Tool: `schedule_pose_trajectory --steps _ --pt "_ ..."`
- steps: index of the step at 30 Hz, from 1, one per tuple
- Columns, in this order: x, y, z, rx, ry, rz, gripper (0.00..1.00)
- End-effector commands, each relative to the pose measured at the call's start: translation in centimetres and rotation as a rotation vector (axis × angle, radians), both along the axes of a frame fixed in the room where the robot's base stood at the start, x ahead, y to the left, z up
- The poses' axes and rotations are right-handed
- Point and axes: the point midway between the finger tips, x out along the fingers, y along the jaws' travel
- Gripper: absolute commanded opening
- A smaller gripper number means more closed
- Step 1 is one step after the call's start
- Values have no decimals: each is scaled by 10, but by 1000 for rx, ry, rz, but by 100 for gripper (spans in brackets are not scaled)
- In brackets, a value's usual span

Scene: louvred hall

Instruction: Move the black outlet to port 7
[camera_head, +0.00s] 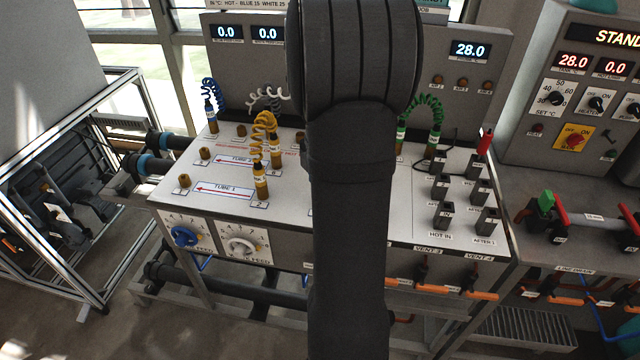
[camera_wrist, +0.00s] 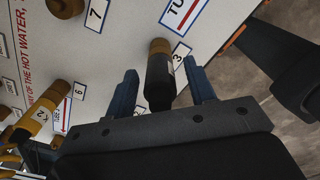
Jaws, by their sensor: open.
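The black outlet (camera_wrist: 160,82) is a dark cylindrical connector sitting at a brass fitting (camera_wrist: 159,46) beside the label 3 in the wrist view. My gripper (camera_wrist: 164,84) is open, with one blue finger on each side of the black outlet. I cannot tell whether either finger touches it. The label 7 (camera_wrist: 96,14) lies at the top left of the wrist view, with a brass port (camera_wrist: 65,6) beside it, apparently empty. In the head view my arm hides the gripper and the black outlet.
A yellow connector (camera_wrist: 44,112) stands at the left in the wrist view. On the panel (camera_head: 290,205), coiled yellow leads (camera_head: 264,130), a blue lead (camera_head: 211,100) and a green lead (camera_head: 428,108) rise near the arm. Black blocks (camera_head: 447,188) stand at the right.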

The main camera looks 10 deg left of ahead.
Motion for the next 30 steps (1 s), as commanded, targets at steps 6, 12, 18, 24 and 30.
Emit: schedule_pose_trajectory --steps 6,12,18,24,30 --pt "0 0 -8 0 0 0 50" --pt "0 0 -8 0 0 0 50" --pt "0 0 -8 0 0 0 38" --pt "0 0 -7 0 0 0 0" --pt "0 0 -7 0 0 0 0"
